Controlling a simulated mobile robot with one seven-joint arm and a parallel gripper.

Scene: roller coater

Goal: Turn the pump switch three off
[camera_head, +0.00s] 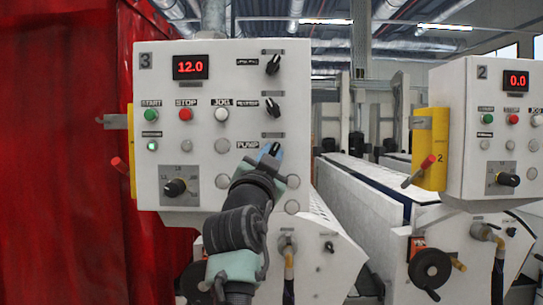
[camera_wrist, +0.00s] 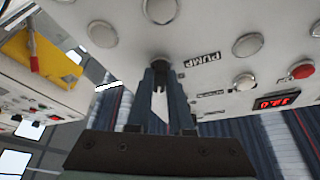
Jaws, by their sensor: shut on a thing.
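The white control panel marked 3 (camera_head: 210,66) faces me, with a red display reading 12.0. Its PUMP label (camera_head: 248,144) is on the right side, low down, and also shows upside down in the wrist view (camera_wrist: 203,60). My gripper (camera_head: 272,151) reaches up to the panel just right of this label. In the wrist view its two dark fingers (camera_wrist: 160,76) are closed around the pump switch (camera_wrist: 159,60), a dark knob mostly hidden between the fingertips. The knob's exact angle cannot be told.
Two black selector switches (camera_head: 272,65) sit above my gripper. Start, stop and jog buttons (camera_head: 186,114) and a speed dial (camera_head: 175,187) are to the left. A red-handled lever (camera_head: 419,171) and panel 2 (camera_head: 500,140) stand right. A red curtain (camera_head: 60,150) hangs left.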

